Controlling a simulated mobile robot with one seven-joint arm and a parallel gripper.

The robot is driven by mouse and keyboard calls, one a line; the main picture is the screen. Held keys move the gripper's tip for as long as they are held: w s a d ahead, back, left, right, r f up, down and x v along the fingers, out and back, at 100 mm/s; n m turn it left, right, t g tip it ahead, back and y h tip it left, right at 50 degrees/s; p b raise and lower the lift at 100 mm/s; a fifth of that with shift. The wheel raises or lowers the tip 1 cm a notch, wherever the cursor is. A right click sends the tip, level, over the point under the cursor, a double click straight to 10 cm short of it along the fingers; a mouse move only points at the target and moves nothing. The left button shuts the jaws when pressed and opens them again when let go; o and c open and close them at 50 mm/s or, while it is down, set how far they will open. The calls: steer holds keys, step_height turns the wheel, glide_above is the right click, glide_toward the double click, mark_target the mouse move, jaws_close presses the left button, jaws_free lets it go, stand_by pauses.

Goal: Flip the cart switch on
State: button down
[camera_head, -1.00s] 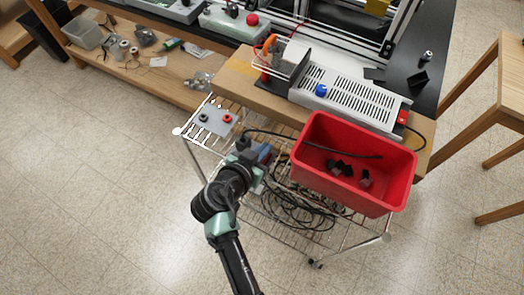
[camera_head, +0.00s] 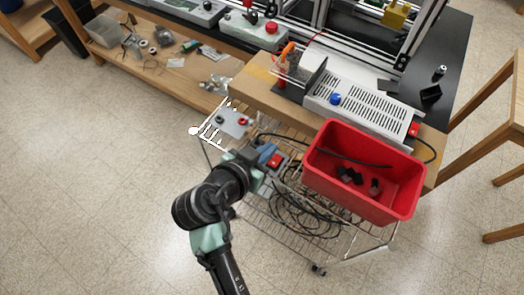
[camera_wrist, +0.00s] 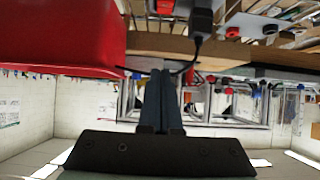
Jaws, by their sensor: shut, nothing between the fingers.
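A grey box with a red switch (camera_head: 274,160) sits on the wire cart, left of the red bin. A red part on a grey box also shows at the top edge of the wrist view (camera_wrist: 165,6), cut off by the frame. My gripper (camera_head: 264,151) is close beside the red switch in the head view. In the wrist view its two fingers (camera_wrist: 160,75) are together with nothing between them. They appear apart from the switch, but contact is hard to judge. The rocker's position is too small to tell.
The red bin (camera_head: 317,178) with dark parts stands right of the switch. A grey plate (camera_head: 231,124) with red and black knobs lies left. Coiled black cable (camera_head: 300,215) lies on the lower shelf. A wooden bench with a vented white unit (camera_head: 362,112) is behind.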

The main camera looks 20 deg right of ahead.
steer(key=v, duration=0.3)
steer(key=shift+w+d+r, duration=0.1)
steer(key=shift+d+r, duration=0.05)
steer(key=shift+r, duration=0.1)
steer(key=w+a+r+n+t+y, duration=0.1)
steer(key=w+a+r+n+t, duration=0.2)
steer(key=r, duration=0.7)
steer(key=w+a+r+t+y, duration=0.15)
steer(key=w+r+t, duration=0.25)
steer(key=r, duration=0.5)
steer(key=w+a+r+n+t+y, duration=0.2)
steer(key=w+r+t, duration=0.15)
steer(key=r, duration=0.65)
steer(key=s+a+r+n+t+y, duration=0.2)
steer(key=s+r+t, duration=0.3)
steer(key=r, duration=0.7)
steer(key=s+a+r+n+t+y, duration=0.2)
steer(key=s+r+t, duration=0.3)
steer(key=r, duration=0.8)
steer(key=s+n, duration=0.1)
steer(key=s, duration=0.2)
steer(key=shift+r+n, duration=0.25)
steer(key=shift+n, duration=0.05)
